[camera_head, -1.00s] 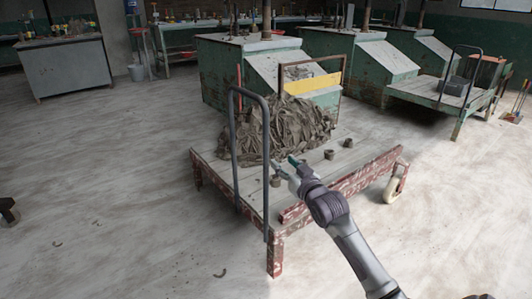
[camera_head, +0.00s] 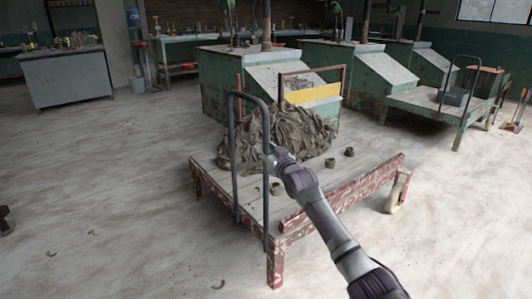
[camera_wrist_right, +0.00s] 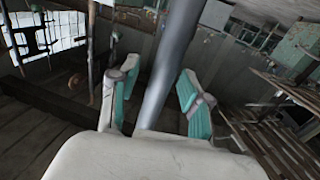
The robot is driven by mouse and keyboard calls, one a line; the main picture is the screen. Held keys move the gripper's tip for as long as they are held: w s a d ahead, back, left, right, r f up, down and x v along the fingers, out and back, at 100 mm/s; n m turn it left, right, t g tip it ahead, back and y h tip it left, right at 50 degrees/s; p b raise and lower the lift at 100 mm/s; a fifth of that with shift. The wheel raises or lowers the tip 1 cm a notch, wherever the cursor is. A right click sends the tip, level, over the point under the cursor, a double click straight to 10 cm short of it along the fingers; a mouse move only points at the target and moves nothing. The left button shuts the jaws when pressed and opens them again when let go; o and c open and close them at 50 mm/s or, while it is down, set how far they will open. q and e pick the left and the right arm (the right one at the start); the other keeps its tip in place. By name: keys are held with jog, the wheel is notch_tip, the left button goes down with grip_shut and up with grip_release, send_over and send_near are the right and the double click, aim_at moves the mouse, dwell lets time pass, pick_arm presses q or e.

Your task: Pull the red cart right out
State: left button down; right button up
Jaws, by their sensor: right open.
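The red cart (camera_head: 345,196) is a low flatbed with worn red edge beams, a pale plank deck and a heap of grey-brown clay trimmings (camera_head: 300,135) on it. A dark grey tubular push handle (camera_head: 236,165) stands at its near left end. My right gripper (camera_head: 270,155) is at the handle's right upright. In the right wrist view the grey bar (camera_wrist_right: 172,65) runs between the open teal-padded fingers of my right gripper (camera_wrist_right: 155,100), with gaps on both sides. My left gripper is not in view.
A green bench with a sloped top (camera_head: 235,80) stands close behind the cart. Another flat cart (camera_head: 425,98) is at the back right. A grey cabinet (camera_head: 70,75) is at the back left.

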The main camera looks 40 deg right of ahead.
grip_shut()
dwell(0.3)
